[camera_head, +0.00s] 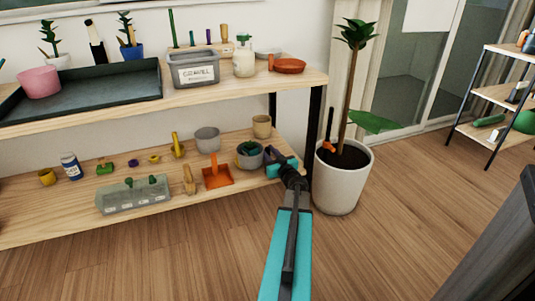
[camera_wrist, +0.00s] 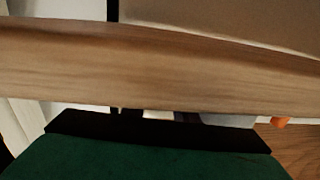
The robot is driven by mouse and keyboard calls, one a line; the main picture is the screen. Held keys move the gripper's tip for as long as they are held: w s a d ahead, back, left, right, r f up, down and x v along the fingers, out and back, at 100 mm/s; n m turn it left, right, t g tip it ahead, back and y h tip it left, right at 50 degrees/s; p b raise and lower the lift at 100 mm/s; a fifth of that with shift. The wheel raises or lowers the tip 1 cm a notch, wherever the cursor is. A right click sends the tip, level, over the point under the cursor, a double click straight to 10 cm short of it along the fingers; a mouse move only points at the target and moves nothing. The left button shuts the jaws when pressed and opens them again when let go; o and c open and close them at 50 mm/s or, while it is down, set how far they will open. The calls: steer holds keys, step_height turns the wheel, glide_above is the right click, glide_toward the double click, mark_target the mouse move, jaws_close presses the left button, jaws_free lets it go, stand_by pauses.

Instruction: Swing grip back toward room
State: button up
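My gripper (camera_head: 270,156) reaches to the right end of the lower wooden shelf (camera_head: 140,203). It is beside a grey pot with a green plant (camera_head: 249,155). Its dark fingers are small and partly overlapped by my teal arm, so I cannot tell whether they are open or touch the pot. In the wrist view a wooden board (camera_wrist: 160,65) crosses the frame close to the camera. A dark green surface with a black edge fills the bottom there, and the fingertips cannot be made out.
The upper shelf (camera_head: 215,95) overhangs, with a gravel bin (camera_head: 194,70) on it. A black shelf post (camera_head: 315,135) and a large white planter (camera_head: 342,185) stand close right of my gripper. An orange scoop (camera_head: 217,178) lies left. Wooden floor (camera_head: 400,215) is clear further right.

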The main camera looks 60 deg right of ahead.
steer(key=shift+w+d, duration=0.25)
steer(key=shift+w, duration=0.1)
jaws_close()
